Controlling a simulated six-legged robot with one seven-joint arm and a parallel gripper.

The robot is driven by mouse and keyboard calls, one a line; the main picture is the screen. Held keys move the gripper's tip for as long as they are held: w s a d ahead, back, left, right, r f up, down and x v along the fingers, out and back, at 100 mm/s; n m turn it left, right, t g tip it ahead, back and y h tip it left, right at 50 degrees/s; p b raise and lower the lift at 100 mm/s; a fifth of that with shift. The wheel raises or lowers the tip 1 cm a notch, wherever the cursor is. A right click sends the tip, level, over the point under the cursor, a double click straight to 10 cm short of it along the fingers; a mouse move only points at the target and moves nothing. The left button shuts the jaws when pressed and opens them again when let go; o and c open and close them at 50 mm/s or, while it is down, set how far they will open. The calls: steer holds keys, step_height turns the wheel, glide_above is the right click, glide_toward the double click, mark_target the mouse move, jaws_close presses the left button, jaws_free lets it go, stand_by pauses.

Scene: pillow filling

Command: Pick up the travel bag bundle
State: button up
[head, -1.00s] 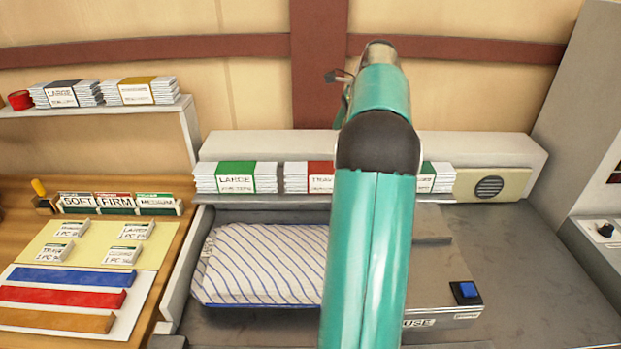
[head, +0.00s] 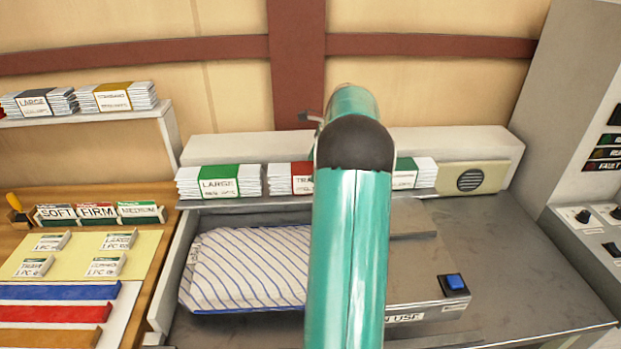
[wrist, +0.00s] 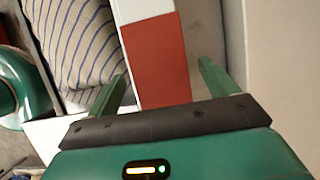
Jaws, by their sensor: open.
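The travel bag bundle (head: 289,179) is a white stack with a red band. It lies on the ledge behind the bench, between a green-banded large bundle (head: 220,181) and another green-banded bundle (head: 405,174). My arm covers its right part in the head view. In the wrist view the red band of the bundle (wrist: 157,60) shows just beyond my gripper (wrist: 162,75). My gripper is open, with one green finger to each side of the band. I cannot tell whether the fingers reach down beside the bundle. The gripper is hidden behind my arm in the head view.
A striped pillow (head: 245,265) lies on the bench in front of the ledge. A grey machine with a blue button (head: 454,283) stands right of it. A speaker panel (head: 470,180) is on the ledge's right end. A shelf (head: 120,119) holds more bundles at upper left.

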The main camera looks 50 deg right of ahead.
mark_target(310, 172)
steer(key=x, duration=0.3)
steer(key=shift+w+f, duration=0.1)
steer(key=shift+f, duration=0.1)
steer(key=c, duration=1.2)
steer(key=shift+c, duration=0.8)
steer(key=shift+r, duration=0.15)
